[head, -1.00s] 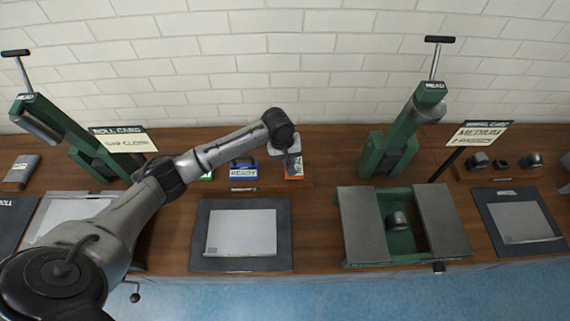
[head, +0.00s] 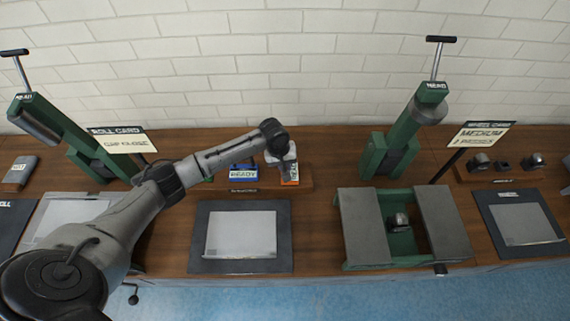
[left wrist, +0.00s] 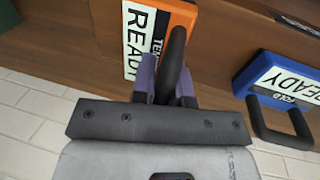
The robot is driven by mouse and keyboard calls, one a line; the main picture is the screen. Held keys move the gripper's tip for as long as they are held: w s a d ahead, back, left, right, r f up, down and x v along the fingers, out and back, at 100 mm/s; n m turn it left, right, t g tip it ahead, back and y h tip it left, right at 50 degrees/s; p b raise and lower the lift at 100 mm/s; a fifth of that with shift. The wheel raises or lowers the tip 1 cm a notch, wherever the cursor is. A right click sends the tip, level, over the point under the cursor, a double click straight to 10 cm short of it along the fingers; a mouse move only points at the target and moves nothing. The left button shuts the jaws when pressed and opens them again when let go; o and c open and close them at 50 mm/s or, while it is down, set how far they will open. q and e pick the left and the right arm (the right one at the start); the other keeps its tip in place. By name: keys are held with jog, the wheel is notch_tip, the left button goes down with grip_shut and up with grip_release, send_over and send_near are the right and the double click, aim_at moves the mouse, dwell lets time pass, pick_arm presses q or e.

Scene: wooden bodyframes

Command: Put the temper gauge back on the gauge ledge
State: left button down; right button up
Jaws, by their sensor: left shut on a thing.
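The temper gauge is an orange block with a pale READY label (head: 291,174); it shows large in the left wrist view (left wrist: 150,32). My left gripper (head: 284,162) is shut on its dark handle; in the left wrist view the purple-lined fingers (left wrist: 168,82) close around that handle. The gauge ledge (head: 305,183) is a low wooden strip at the back of the bench. The gauge is over or at the ledge's right end; I cannot tell if it touches. The gripper hides part of the gauge. My right gripper is out of view.
A blue READY gauge (head: 244,171) stands on the ledge just left of the orange one. A grey board with a pale sheet (head: 241,234) lies in front. A green press (head: 392,155) stands to the right. My left arm covers the bench's left part.

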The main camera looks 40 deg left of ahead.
pick_arm(q)
jog(key=shift+f, duration=0.1)
jog(key=c, duration=1.1)
grip_release()
